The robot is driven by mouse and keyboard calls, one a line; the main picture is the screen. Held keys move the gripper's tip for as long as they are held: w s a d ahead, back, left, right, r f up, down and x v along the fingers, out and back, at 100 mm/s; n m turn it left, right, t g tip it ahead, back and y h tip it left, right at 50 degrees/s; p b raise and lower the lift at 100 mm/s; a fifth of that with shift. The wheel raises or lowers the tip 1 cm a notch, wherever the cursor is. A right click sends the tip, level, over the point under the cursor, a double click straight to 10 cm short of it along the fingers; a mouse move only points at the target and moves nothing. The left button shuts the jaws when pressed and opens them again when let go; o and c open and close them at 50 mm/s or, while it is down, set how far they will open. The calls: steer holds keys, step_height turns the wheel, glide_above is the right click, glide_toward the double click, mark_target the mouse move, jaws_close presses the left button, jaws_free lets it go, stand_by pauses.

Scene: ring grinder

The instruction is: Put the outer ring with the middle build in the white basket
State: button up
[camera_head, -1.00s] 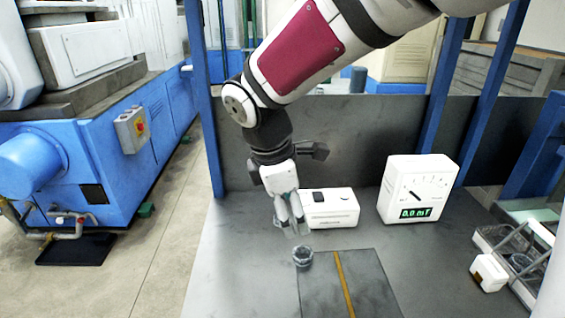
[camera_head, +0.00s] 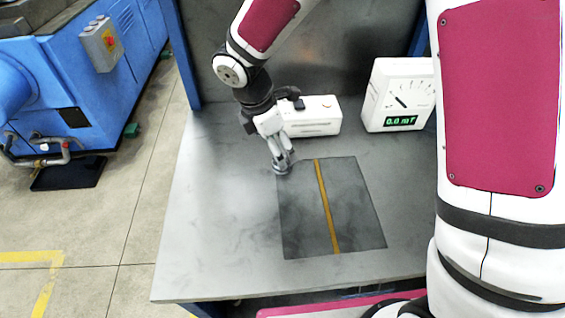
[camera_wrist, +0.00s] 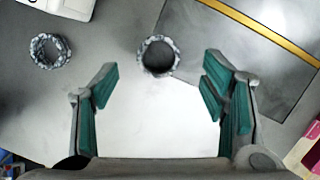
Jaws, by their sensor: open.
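My gripper (camera_head: 284,165) is low over the workbench (camera_head: 205,220), at the upper left corner of the dark plate (camera_head: 350,190). In the wrist view my gripper (camera_wrist: 160,85) is open, its green pads spread wide with nothing between them. A mottled grey ring (camera_wrist: 143,57) lies just beyond the fingertips, roughly centred between them, at the plate's edge. A second mottled grey ring (camera_wrist: 35,50) lies apart at the upper left, outside the left finger. In the head view the fingers hide most of the ring area. I cannot tell which build either ring has. No white basket shows now.
A white box (camera_head: 318,115) stands behind my gripper. A white gauge (camera_head: 392,85) with a green display stands right of it. A yellow stripe (camera_head: 325,205) crosses the dark plate. The bench's left and front are clear. A blue machine (camera_head: 40,60) stands beyond the bench's left side.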

steer(key=shift+x, duration=2.7)
steer(key=shift+a, duration=0.25)
steer(key=c, duration=1.4)
steer(key=shift+c, duration=0.3)
steer(key=shift+r, duration=0.1)
steer(key=shift+r, duration=0.6)
step_height(320, 180, up, 2)
steer(key=shift+r, duration=0.1)
steer(key=s, duration=0.5)
steer(key=s+r, duration=0.1)
steer(key=s, duration=0.4)
steer(key=s+d, duration=0.1)
steer(key=s, duration=0.4)
steer(key=shift+s+r, duration=0.1)
steer(key=shift+r, duration=0.1)
steer(key=shift+s, duration=0.35)
